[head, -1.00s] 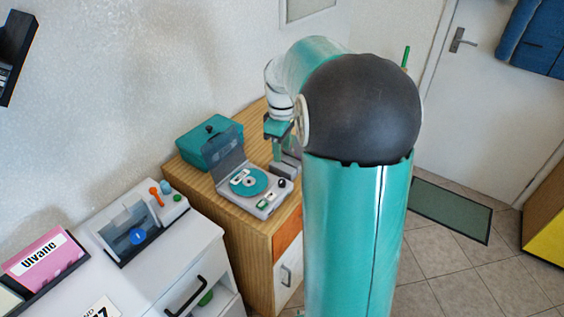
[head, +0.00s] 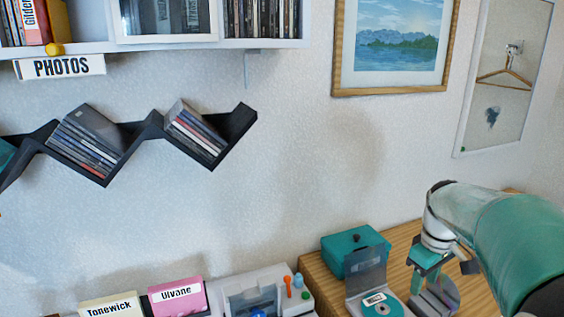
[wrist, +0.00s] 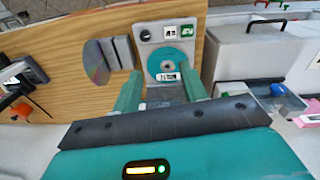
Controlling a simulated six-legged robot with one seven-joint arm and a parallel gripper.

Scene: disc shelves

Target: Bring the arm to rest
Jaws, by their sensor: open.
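My gripper (head: 424,274) is open and empty, at the lower right of the head view. In the wrist view its two teal fingers (wrist: 163,82) stand apart, with nothing between them. Past them lies a grey disc player (wrist: 152,59) with its lid up and a teal disc (wrist: 173,65) inside. The player shows in the head view too, cut off by the bottom edge, with the teal disc (head: 383,308). My upper arm fills the lower right corner of the head view.
A grey rack (wrist: 122,54) with a shiny disc (wrist: 97,62) stands beside the player on the wooden cabinet (wrist: 65,58). A teal box (head: 345,245) is behind the player. A black zigzag shelf (head: 150,126) hangs on the wall. Pink Ulvane (head: 178,305) and Tonewick (head: 108,308) holders stand lower left.

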